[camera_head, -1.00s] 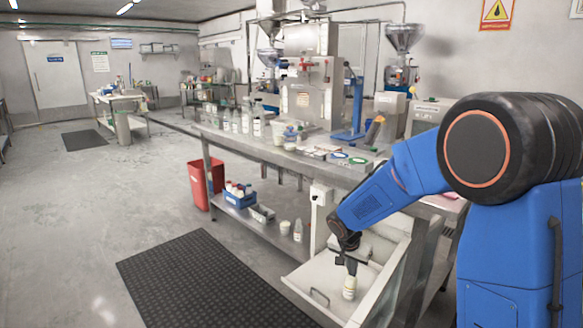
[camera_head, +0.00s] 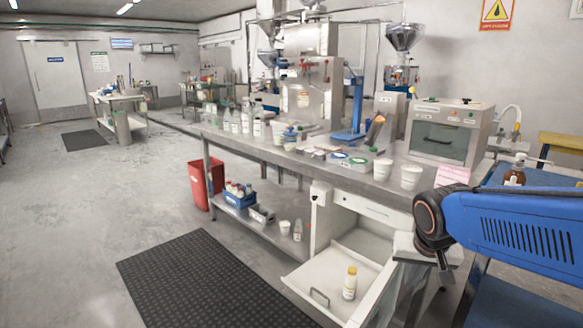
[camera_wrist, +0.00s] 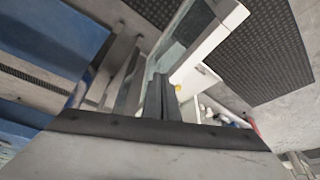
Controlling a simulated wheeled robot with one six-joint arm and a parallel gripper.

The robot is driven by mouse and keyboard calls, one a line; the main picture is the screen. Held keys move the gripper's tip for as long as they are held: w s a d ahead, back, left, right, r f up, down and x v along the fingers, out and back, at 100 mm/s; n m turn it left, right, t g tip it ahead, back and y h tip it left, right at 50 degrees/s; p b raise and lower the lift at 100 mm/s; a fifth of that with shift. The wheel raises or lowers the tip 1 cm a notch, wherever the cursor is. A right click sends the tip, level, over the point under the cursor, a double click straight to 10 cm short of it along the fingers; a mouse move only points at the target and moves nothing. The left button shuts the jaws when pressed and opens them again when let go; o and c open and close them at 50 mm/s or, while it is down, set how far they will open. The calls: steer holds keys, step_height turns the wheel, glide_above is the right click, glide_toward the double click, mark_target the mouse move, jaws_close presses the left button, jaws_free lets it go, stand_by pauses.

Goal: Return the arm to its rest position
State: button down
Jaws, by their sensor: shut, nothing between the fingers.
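My blue arm (camera_head: 530,225) reaches in from the right side of the head view, its dark wrist to the right of the open drawer (camera_head: 325,262). My gripper (camera_head: 445,278) hangs below the wrist, apart from the drawer and its contents. In the wrist view my gripper (camera_wrist: 160,98) has its dark fingers together with nothing between them. A white bottle with a yellow cap (camera_head: 350,284) stands upright in the open drawer. Its yellow cap (camera_wrist: 178,88) shows small beyond the fingers in the wrist view.
The steel workbench (camera_head: 250,149) carries bottles, white cups and a machine. A boxy oven-like unit (camera_head: 446,132) stands at its right part. A red bin (camera_head: 205,181) is beside the bench. A black floor mat (camera_head: 200,280) lies in front, with clear floor to the left.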

steer(key=s+n+y, duration=0.1)
steer(key=s+n, duration=0.2)
steer(key=s, duration=1.3)
steer(key=shift+s+d+f, duration=0.15)
steer(key=shift+f, duration=0.05)
